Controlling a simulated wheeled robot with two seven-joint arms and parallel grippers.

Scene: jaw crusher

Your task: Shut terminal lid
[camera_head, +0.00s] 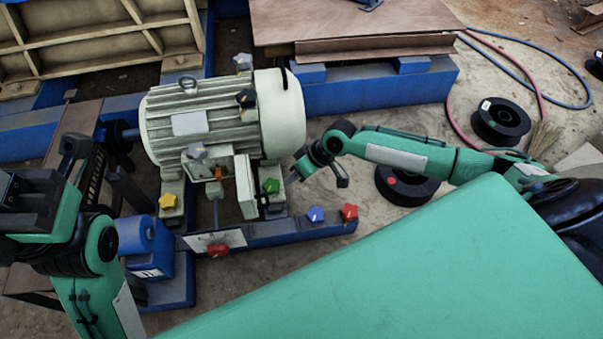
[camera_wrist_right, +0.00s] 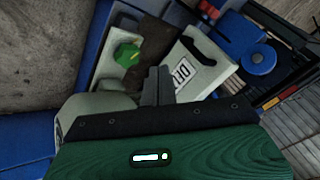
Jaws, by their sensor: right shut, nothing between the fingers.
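The terminal lid (camera_head: 246,187) is a cream plate that stands out from the front of the large cream motor (camera_head: 215,118), swung open beside the terminal box (camera_head: 200,170). My right gripper (camera_head: 298,171) is shut and empty, to the right of the lid in the head view. In the right wrist view the lid (camera_wrist_right: 205,62) shows a white label with dark marks, and the shut fingertips (camera_wrist_right: 157,82) overlap its lower left edge in the picture. I cannot tell whether they touch it. My left arm is at the left edge, its fingers unclear.
Star-shaped knobs surround the motor: yellow (camera_head: 168,201), green (camera_head: 271,186), blue (camera_head: 315,214) and red (camera_head: 349,212). The green knob (camera_wrist_right: 127,54) is close to my right fingers. A blue frame (camera_head: 290,232) runs below the motor. Black reels (camera_head: 500,122) lie on the right.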

